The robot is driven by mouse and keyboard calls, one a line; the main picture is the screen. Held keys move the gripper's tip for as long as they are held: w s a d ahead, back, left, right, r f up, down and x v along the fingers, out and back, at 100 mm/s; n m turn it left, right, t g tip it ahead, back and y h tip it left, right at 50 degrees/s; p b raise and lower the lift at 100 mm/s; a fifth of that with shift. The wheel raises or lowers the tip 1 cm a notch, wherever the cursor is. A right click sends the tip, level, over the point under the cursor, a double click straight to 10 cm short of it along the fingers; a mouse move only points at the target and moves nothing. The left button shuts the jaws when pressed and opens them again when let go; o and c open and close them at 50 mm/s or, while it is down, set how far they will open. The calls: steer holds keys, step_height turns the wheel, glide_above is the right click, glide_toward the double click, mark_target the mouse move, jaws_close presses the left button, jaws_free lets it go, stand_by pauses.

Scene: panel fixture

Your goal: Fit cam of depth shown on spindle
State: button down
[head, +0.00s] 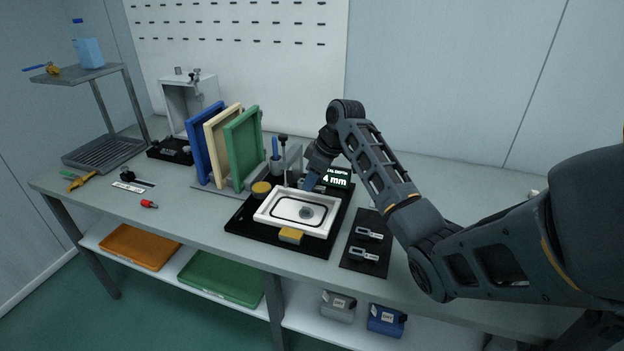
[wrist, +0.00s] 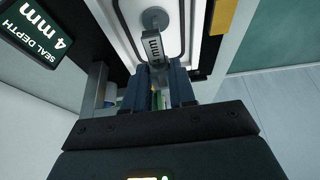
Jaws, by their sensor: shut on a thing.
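My gripper (wrist: 159,74) is shut on a grey cam (wrist: 152,46) with "mm" lettering; its digit is hard to read. In the head view my gripper (head: 310,183) is at the back edge of the white panel frame (head: 262,216). The round grey spindle (head: 306,212) is in the middle of that panel. In the wrist view the cam's far end lies close to the spindle (wrist: 154,18); I cannot tell whether they touch. The display (wrist: 38,30) reads "SEAL DEPTH 4 mm". Two other cams (head: 369,233) (head: 364,254) lie on a dark mat.
Yellow blocks (head: 290,236) (head: 261,189) sit at the panel's edges. Blue, cream and green boards (head: 243,150) stand upright in a rack at left. A screwdriver-like tool (head: 275,155) stands behind the panel. The bench front is partly clear.

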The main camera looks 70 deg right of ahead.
mark_target(322, 188)
steer(key=shift+f+b, duration=1.55)
steer(key=shift+f, duration=1.35)
steer(key=shift+p, duration=0.7)
steer(key=shift+f+b, duration=0.7)
steer(key=shift+f, duration=0.85)
steer(key=c, duration=0.8)
jaws_free()
steer(key=shift+c, duration=0.2)
steer(key=v, duration=0.7)
steer(key=shift+s+r+b, duration=0.1)
steer(key=shift+r+b, duration=0.2)
steer(key=shift+b, duration=0.05)
steer(key=shift+r, duration=0.1)
steer(key=shift+s, duration=0.15)
